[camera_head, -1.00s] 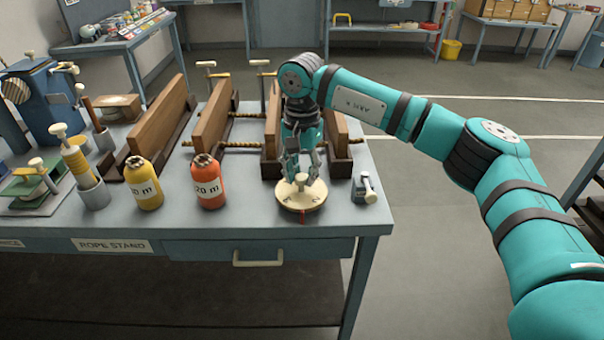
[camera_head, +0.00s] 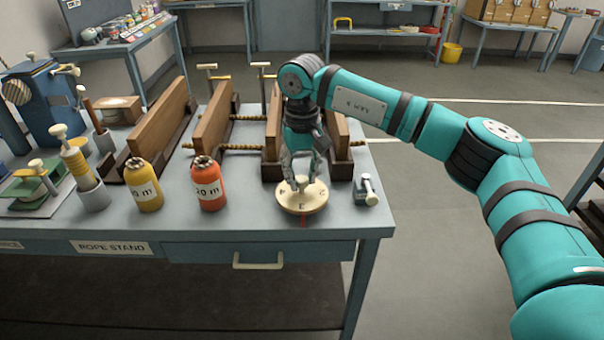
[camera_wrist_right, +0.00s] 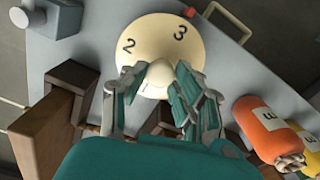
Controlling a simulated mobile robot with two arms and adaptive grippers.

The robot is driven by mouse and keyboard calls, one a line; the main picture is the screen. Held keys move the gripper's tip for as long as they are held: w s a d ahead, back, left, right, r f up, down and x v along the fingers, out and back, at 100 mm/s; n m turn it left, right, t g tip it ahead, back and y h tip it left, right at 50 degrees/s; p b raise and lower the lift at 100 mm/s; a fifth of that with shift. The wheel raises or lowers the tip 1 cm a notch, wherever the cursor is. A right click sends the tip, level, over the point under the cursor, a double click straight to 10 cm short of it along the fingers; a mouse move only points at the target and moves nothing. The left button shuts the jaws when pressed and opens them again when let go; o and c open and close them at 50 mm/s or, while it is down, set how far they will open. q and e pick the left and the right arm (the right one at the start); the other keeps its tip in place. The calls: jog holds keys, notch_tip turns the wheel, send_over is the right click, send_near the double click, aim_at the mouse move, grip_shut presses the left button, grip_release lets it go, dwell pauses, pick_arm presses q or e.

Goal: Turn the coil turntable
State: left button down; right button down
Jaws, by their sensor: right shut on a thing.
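The coil turntable (camera_head: 303,205) is a round cream disc with a central knob, near the right front of the rope stand table. It also shows in the right wrist view (camera_wrist_right: 150,32), with the marks 2 and 3 readable on its face. A red pointer (camera_head: 303,221) sits at its front edge and appears in the wrist view (camera_wrist_right: 188,10). My right gripper (camera_head: 302,183) comes down from above and is shut on the cream knob (camera_wrist_right: 159,75), one finger on each side. The knob is mostly hidden by the fingers in the head view. My left gripper is out of view.
An orange bottle (camera_head: 209,187) and a yellow bottle (camera_head: 145,188) stand left of the turntable. A small grey metal block (camera_head: 368,190) is close on its right. Wooden boards with ropes (camera_head: 216,135) stand behind. The table's front edge is near.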

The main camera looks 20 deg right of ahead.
aim_at(302, 178)
jog(key=shift+r, duration=0.15)
dwell(0.4)
jog(key=c, duration=1)
grip_release()
notch_tip(302, 178, up, 12)
jog(key=shift+f, duration=0.1)
